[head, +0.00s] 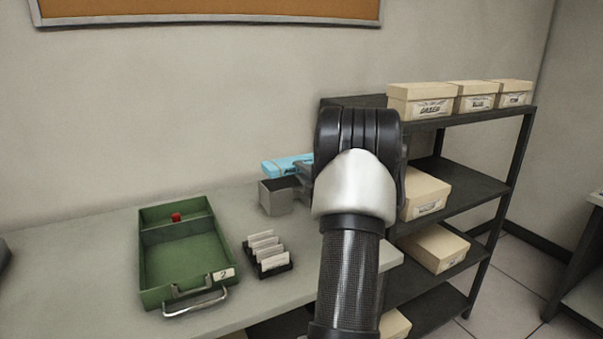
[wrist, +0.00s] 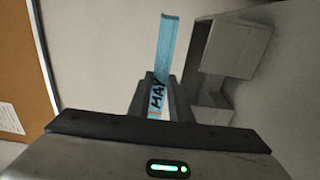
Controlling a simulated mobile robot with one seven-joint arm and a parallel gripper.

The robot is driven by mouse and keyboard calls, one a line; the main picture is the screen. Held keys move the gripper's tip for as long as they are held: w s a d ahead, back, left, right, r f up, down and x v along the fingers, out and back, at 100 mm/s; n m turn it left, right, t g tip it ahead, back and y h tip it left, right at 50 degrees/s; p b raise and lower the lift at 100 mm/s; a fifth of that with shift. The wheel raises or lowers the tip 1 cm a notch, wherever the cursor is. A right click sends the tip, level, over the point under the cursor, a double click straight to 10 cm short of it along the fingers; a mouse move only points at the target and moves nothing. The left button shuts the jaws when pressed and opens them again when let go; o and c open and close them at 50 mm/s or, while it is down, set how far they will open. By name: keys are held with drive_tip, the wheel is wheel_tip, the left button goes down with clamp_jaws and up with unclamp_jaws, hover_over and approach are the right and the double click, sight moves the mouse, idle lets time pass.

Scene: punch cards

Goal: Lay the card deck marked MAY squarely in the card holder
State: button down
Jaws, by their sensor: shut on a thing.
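The blue card deck marked MAY (wrist: 168,55) stands out from between the fingers of my gripper (wrist: 157,100) in the wrist view. My gripper is shut on it. In the head view the blue deck (head: 284,166) shows to the left of my arm, above the back of the table; my wrist hides most of the gripper. A grey open box (head: 277,197), which looks like the card holder, stands on the table just below the deck in the picture. In the wrist view this grey holder (wrist: 232,48) is to the right of the deck, apart from it.
A green tray (head: 150,268) with a red item and a metal handle lies on the table at left. A small black rack (head: 278,269) of white cards stands beside it. A dark shelf unit (head: 465,117) with several cardboard boxes is at right.

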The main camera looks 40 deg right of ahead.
drive_tip(key=shift+f, duration=0.1)
drive_tip(key=shift+f+b, duration=0.8)
drive_tip(key=shift+f, duration=0.55)
drive_tip(key=shift+f, duration=0.1)
drive_tip(key=shift+f+b, duration=0.85)
drive_tip(key=shift+f, duration=0.5)
drive_tip(key=c, duration=1.5)
unclamp_jaws()
drive_tip(key=shift+c, duration=0.2)
drive_tip(key=p+v, duration=0.3)
drive_tip(key=v, duration=1.4)
drive_tip(key=shift+s, duration=0.25)
